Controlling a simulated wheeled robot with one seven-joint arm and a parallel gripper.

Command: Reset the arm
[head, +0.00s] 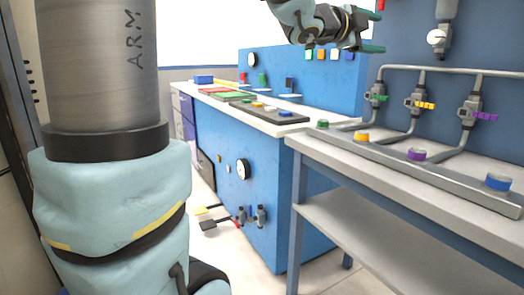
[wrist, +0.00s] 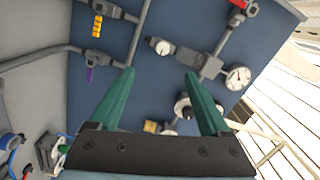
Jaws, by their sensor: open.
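My gripper (head: 376,33) is at the top of the head view, with green fingers pointing right. It is held in the air, above and in front of the blue panels, and nothing shows between the fingers. In the wrist view my gripper (wrist: 158,75) shows its two green fingers spread apart, with a pipe wall behind them. My arm fills the left of the head view and hides part of the room.
A grey table (head: 350,171) on the right bears pipes, valves and coloured buttons. A blue workbench (head: 235,185) with a gauge (head: 243,169) stands in the middle. A pressure gauge (wrist: 238,77) and yellow valve (wrist: 97,27) show on the wall. Some floor (head: 225,245) is clear.

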